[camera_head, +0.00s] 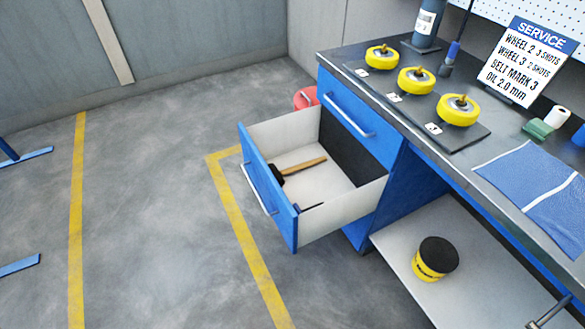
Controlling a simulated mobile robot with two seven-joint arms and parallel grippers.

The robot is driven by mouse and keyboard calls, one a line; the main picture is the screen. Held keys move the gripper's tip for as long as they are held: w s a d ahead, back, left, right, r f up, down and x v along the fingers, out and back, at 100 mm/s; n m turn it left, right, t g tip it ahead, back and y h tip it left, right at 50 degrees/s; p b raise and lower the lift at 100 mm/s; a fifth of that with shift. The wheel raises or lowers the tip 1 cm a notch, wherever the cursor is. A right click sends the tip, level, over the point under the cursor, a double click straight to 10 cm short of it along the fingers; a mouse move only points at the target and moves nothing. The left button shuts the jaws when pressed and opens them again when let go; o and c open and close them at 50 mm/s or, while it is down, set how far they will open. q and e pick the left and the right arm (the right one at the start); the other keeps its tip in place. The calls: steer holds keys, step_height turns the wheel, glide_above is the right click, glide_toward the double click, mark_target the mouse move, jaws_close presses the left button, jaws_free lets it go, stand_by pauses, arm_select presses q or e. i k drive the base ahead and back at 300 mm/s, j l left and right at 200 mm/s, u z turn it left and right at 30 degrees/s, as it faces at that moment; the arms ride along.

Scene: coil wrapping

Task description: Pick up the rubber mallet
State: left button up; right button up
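The rubber mallet (303,165) lies in the open drawer (338,217) of the blue bench. Its light wooden handle points right, and its black head is at the drawer's front side, partly hidden by the blue drawer front. A small dark tool with a blue end (309,207) lies near the drawer's right wall, apart from the mallet. Neither of my grippers is in view.
The drawer front has a metal handle (259,189); a closed drawer (352,115) sits above. Yellow wheels (416,80), a sign (525,60) and a blue mat (535,190) are on the bench top. A yellow-black tub (435,259) stands on the lower shelf.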

mark_target(279, 176)
steer(key=i+j+z, duration=0.35)
steer(key=z, duration=0.15)
steer(key=i+j+z, duration=0.35)
steer(key=j+z, duration=0.15)
steer(key=i+j+z, duration=0.2)
steer(key=j+z, duration=0.8)
steer(key=j, duration=0.25)
steer(key=j+z, duration=0.45)
steer(key=j, duration=0.3)
steer(key=k+j+z, duration=0.1)
steer(key=j+z, duration=0.4)
steer(key=j, duration=0.15)
